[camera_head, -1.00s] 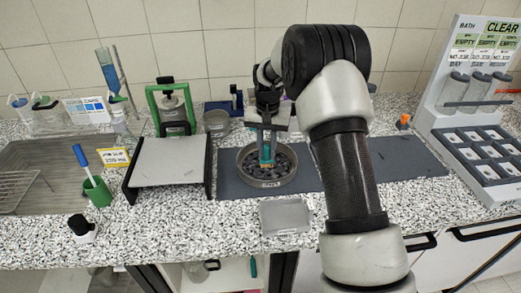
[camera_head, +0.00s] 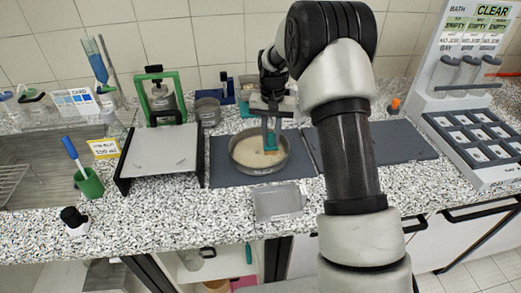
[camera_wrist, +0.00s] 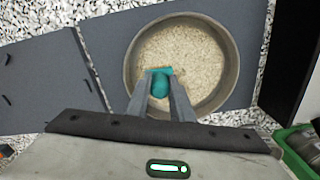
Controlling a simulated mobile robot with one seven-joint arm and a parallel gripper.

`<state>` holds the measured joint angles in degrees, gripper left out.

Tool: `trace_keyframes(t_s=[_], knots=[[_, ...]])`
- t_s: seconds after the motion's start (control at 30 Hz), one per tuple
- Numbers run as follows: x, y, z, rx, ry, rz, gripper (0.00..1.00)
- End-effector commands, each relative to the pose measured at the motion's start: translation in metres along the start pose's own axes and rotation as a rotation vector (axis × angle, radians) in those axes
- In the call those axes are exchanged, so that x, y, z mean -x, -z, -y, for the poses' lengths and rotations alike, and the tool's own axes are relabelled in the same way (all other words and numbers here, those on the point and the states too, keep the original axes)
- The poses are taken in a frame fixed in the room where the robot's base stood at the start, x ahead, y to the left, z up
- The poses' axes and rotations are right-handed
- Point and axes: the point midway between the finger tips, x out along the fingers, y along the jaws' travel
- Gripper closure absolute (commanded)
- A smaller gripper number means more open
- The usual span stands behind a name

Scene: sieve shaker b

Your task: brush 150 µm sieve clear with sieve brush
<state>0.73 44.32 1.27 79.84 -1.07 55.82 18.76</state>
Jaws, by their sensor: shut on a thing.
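The sieve (camera_head: 241,164) is a round metal pan on the dark grey mat. Its floor looks pale beige and speckled in both views, and it fills most of the upper middle of the wrist view (camera_wrist: 232,62). My gripper (camera_head: 270,140) is shut on the teal handle of the sieve brush (camera_wrist: 160,84). The brush is upright inside the sieve, right of its middle in the head view, with its orange-brown lower end (camera_head: 271,150) at the sieve floor. The label on the sieve's front is too small to read. The gripper hides part of the sieve's rim.
A grey platform with black sides (camera_head: 160,150) stands left of the sieve. A clear shallow tray (camera_head: 279,203) lies in front of it. A metal pan (camera_head: 207,111) and a green-framed device (camera_head: 161,95) stand behind. A white rack (camera_head: 470,150) is at right. The mat's right part is clear.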

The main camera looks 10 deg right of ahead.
Motion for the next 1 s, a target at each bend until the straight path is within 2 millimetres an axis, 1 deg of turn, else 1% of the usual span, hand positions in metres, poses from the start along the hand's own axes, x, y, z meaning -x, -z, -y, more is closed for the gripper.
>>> trace_keyframes(t_s=[0.17,0.5,0.77,1.0], knots=[[0.000,-0.001,0.007,0.002,0.000,0.000,1.00],[-0.001,-0.004,0.036,0.001,0.000,0.000,1.00],[-0.002,-0.005,0.045,0.002,0.000,0.001,1.00],[-0.001,-0.007,0.066,0.002,0.000,0.000,1.00]])
